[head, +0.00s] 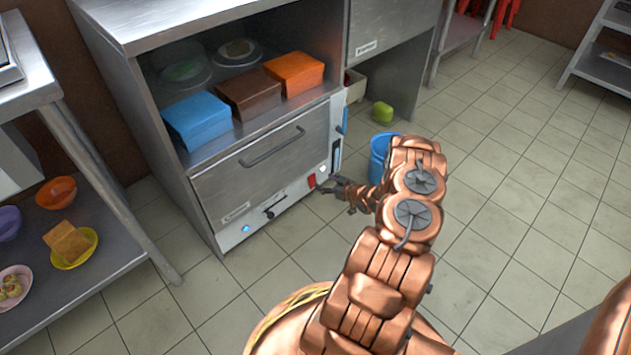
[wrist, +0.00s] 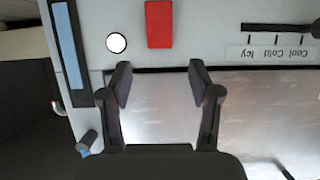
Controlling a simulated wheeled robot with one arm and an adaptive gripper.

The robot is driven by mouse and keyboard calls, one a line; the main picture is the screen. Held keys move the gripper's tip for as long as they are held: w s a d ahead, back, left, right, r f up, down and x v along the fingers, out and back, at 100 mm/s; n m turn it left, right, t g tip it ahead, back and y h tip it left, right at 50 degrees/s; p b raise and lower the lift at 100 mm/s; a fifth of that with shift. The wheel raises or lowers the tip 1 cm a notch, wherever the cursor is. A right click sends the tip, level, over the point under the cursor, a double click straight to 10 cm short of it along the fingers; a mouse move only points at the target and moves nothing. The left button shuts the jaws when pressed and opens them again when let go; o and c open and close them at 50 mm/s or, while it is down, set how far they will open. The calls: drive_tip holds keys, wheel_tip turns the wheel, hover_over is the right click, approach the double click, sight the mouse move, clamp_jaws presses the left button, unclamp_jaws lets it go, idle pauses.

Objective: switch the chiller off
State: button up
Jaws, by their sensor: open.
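The chiller (head: 230,193) is a steel drawer unit low in the counter, with a light control strip along its bottom. A red switch (head: 312,181) sits at the strip's right end. In the wrist view the red switch (wrist: 159,24) is a plain upright rectangle, beside a round white dot (wrist: 116,42). My gripper (head: 325,185) is at the strip's right end, close to the switch. In the wrist view my gripper (wrist: 160,82) is open and empty, with the switch beyond its fingertips, near the middle. I cannot tell whether the fingers touch the panel.
A slider (wrist: 277,28) marked Cool, Cold, Icy appears upside down right of the switch. A blue vertical strip (wrist: 67,45) lies left. Blue, brown and orange boxes (head: 294,72) stand on the shelf above. A blue bucket (head: 379,158) is behind my arm.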

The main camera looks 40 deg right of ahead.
sight(313, 177)
drive_tip(key=b+x, duration=0.1)
drive_tip(key=x, duration=0.4)
drive_tip(key=shift+f+b, duration=0.15)
drive_tip(key=shift+b, duration=0.15)
drive_tip(key=shift+x, duration=0.8)
